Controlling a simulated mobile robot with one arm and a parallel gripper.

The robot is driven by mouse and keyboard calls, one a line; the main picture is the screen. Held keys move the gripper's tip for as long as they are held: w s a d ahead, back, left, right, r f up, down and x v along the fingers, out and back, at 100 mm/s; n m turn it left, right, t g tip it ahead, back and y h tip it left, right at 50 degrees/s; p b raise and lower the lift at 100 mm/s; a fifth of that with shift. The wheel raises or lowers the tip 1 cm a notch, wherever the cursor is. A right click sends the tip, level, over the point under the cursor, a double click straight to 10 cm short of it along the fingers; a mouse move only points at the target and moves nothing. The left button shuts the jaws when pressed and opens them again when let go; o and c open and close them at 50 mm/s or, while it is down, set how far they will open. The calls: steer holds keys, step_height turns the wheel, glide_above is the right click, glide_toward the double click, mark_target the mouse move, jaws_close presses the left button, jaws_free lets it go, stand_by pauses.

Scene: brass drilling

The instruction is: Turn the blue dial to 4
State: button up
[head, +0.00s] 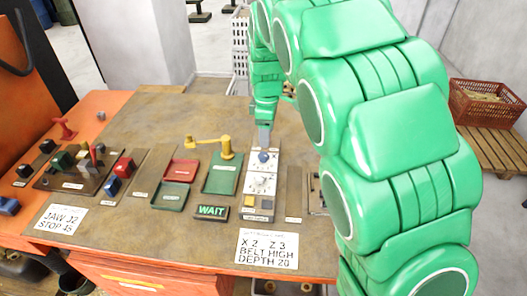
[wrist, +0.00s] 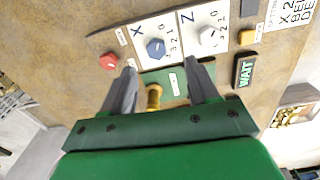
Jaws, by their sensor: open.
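The blue dial (head: 263,157) sits on a white numbered plate on the bench panel. In the wrist view the blue dial (wrist: 155,48) is on the plate marked X, with numbers along its edge; I cannot tell which number it points to. A white dial (wrist: 208,35) on the plate marked Z is beside it; it also shows in the head view (head: 260,183). My gripper (wrist: 162,66) is open and empty, its fingers short of the blue dial and apart from it. In the head view my gripper (head: 265,138) hangs just behind the dial.
A yellow handle (head: 210,147) stands near the green tray (head: 220,180). A WAIT sign (head: 211,212), a yellow button (head: 249,201) and a card (head: 267,249) reading X 2, Z 3 lie in front. A red knob (wrist: 108,60) is left of the X plate.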

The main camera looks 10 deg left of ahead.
mark_target(264, 155)
steer(key=shift+w+a+f+n, duration=0.4)
steer(key=shift+w+a+f, duration=0.1)
steer(key=shift+f, duration=4.15)
steer(key=c, duration=1)
steer(key=shift+r, duration=0.1)
steer(key=shift+c, duration=0.2)
